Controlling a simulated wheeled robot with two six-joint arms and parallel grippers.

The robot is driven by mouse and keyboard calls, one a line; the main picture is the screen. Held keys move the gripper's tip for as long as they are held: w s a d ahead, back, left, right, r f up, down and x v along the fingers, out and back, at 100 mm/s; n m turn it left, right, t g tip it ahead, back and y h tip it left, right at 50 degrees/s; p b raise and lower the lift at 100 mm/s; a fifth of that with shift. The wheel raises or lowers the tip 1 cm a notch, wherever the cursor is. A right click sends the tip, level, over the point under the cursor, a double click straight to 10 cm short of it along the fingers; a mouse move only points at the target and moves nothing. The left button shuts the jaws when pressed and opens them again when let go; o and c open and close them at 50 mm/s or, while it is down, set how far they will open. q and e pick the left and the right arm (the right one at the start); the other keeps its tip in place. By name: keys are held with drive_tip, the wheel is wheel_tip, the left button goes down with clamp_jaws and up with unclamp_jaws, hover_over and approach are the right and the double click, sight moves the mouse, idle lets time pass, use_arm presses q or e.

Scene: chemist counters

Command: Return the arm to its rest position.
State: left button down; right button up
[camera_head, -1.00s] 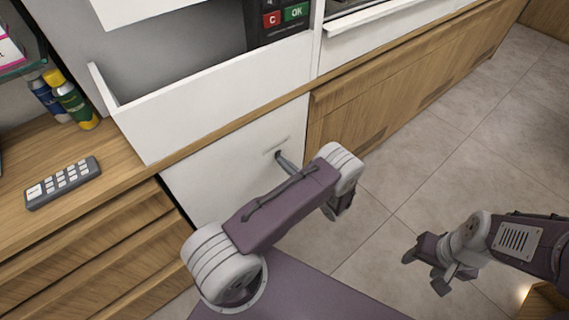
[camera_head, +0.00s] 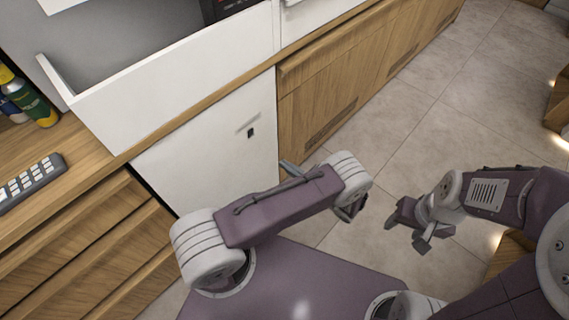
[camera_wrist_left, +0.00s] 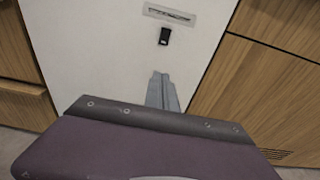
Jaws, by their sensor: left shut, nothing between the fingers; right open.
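My left arm reaches in from the left in the head view, bent in front of a white cabinet door (camera_head: 205,165). The left gripper (camera_head: 290,168) shows only as a grey tip behind my own forearm. In the left wrist view its fingers (camera_wrist_left: 162,92) are together and empty, apart from the door and below a small black piece (camera_wrist_left: 164,36) under a slot. My right gripper (camera_head: 405,230) is open and empty above the floor at the right.
A wooden counter with drawers (camera_head: 90,235) is at the left, holding a grey remote-like keypad (camera_head: 30,180) and a green bottle (camera_head: 30,100). Tiled floor (camera_head: 440,130) is free at the right.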

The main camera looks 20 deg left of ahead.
use_arm(q)
drive_tip(key=shift+a, duration=0.1)
drive_tip(key=w+a+r+n+g+h, duration=0.15)
drive_tip(key=a+r+n+g, duration=0.5)
drive_tip(key=r, duration=0.75)
drive_tip(key=s+a+r+n+g+h, duration=0.2)
drive_tip(key=s+a+r+n+h, duration=0.15)
drive_tip(key=s+a+n, duration=0.35)
drive_tip(key=s+d+f+n+t+h, duration=0.1)
drive_tip(key=s+d+f+n+h, duration=0.1)
drive_tip(key=s+d+n+h, duration=0.4)
drive_tip(key=s+d+f+n+t+h, duration=0.25)
drive_tip(key=s+d+h, duration=0.25)
drive_tip(key=d, duration=0.3)
wheel_tip(320, 180, up, 19)
drive_tip(key=w+p, duration=0.2)
drive_tip(key=p, duration=1.7)
drive_tip(key=shift+w+n, duration=0.15)
drive_tip(key=shift+n, duration=0.15)
